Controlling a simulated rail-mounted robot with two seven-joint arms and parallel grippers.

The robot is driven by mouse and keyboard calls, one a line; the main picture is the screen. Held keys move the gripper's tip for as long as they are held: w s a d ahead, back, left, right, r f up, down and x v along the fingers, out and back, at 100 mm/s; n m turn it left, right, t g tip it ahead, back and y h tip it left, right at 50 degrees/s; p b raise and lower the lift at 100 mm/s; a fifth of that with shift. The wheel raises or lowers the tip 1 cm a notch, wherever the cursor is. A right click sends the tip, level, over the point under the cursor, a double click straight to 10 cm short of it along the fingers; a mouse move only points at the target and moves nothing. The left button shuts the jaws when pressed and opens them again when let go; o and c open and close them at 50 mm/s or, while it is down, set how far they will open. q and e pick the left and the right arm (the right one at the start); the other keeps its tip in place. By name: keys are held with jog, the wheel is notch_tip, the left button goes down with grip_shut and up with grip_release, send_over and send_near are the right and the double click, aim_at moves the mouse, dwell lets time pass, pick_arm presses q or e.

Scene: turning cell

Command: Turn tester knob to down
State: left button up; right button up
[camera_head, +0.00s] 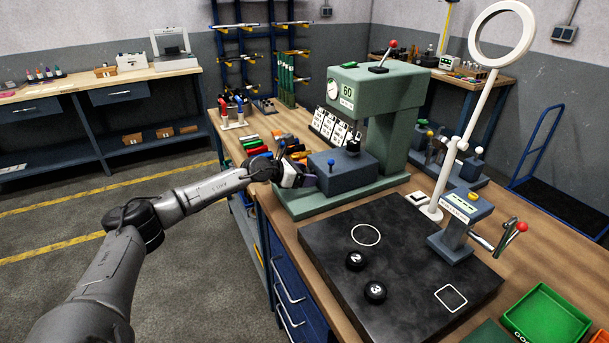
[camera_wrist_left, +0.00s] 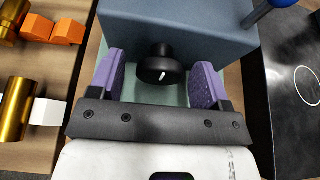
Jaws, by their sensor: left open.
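The tester is a green machine (camera_head: 375,90) with a gauge and a display, and a blue-grey box (camera_head: 345,172) sits on its base. In the left wrist view the box (camera_wrist_left: 180,28) has a round black knob (camera_wrist_left: 160,68) with a short white mark on its near face. The mark lies close to lengthwise in that view, slightly tilted. My left gripper (camera_head: 304,178) is at the left side of the box. Its purple fingers (camera_wrist_left: 160,84) are open, one on each side of the knob, with gaps visible. In the head view the gripper hides this knob.
A black mat (camera_head: 400,265) with two numbered black pucks (camera_head: 365,276) lies in front of the tester. A ring lamp (camera_head: 470,120) and a crank device (camera_head: 460,225) stand to the right. Orange blocks (camera_wrist_left: 55,31) and brass cylinders (camera_wrist_left: 14,110) lie left of the gripper.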

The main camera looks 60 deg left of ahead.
pick_arm(q)
jog(key=shift+s, duration=0.15)
jog(key=shift+s+a+r, duration=0.1)
jog(key=shift+s+a, duration=0.05)
jog(key=shift+s, duration=0.3)
jog(key=shift+s+r, duration=0.25)
jog(key=shift+s, duration=0.35)
jog(key=shift+s+r, duration=0.2)
jog(key=d+p+v, duration=0.1)
jog(key=p+v, duration=0.9)
jog(key=shift+s+a+r, duration=0.2)
jog(key=shift+s+a, duration=0.1)
jog(key=shift+a, duration=0.25)
